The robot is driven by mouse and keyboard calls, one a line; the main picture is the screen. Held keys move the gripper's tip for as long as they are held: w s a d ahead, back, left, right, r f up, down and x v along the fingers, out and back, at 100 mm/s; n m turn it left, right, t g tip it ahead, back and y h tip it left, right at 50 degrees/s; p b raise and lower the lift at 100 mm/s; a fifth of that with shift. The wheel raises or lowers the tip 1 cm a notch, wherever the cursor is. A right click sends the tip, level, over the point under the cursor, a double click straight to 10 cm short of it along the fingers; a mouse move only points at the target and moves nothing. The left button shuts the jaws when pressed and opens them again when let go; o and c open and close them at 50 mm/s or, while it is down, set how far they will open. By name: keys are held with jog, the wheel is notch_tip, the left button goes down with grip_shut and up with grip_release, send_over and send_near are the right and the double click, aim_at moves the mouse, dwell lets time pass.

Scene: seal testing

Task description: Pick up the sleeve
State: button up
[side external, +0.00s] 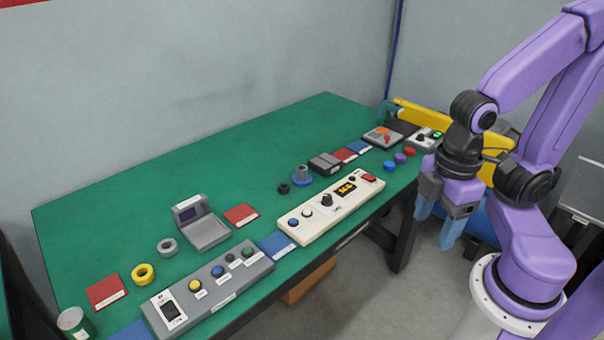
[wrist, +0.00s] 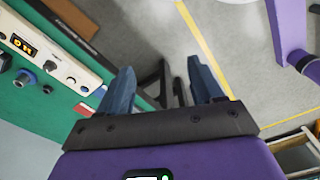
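No part is labelled clearly as the sleeve, and I cannot tell which ring-shaped part it is. On the green table stand a grey ring (side external: 167,247), a yellow ring (side external: 143,274), a small black ring (side external: 283,189) and a grey cylindrical part on a blue flange (side external: 302,175). The black ring (wrist: 47,89) and the grey cylindrical part (wrist: 24,78) also show at the left of the wrist view. My gripper (side external: 434,228) is open and empty, beyond the table's front edge and away from these parts. Its blue fingers (wrist: 160,76) are apart with floor between them.
A cream control panel (side external: 330,208) and a grey button panel (side external: 208,287) line the table's front edge. A grey device with a screen (side external: 203,226), red mats and blue mats lie around. A can (side external: 74,323) stands at near left. The table's back (side external: 230,150) is clear.

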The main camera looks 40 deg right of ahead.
jog(key=w+d+f+n+t+h, duration=0.1)
jog(key=w+f+n+t+h, duration=0.15)
jog(key=w, duration=0.65)
jog(key=w+d+f+n+t+h, duration=0.15)
jog(key=w+h, duration=0.25)
jog(key=w, duration=0.4)
jog(key=w+d+f+n+t+h, duration=0.1)
jog(key=w+f+n+h, duration=0.2)
jog(key=w, duration=0.6)
jog(key=n+t, duration=0.4)
jog(key=n, duration=0.3)
send_near(302, 168)
jog(key=shift+w+d+f+h, duration=0.25)
jog(key=shift+w+d+f, duration=0.4)
jog(key=shift+w+f, duration=0.2)
jog(key=shift+x, duration=2.7)
jog(key=shift+d+r, duration=0.1)
jog(key=shift+r, duration=0.05)
jog(key=c, duration=1.2)
jog(key=shift+r, duration=0.1)
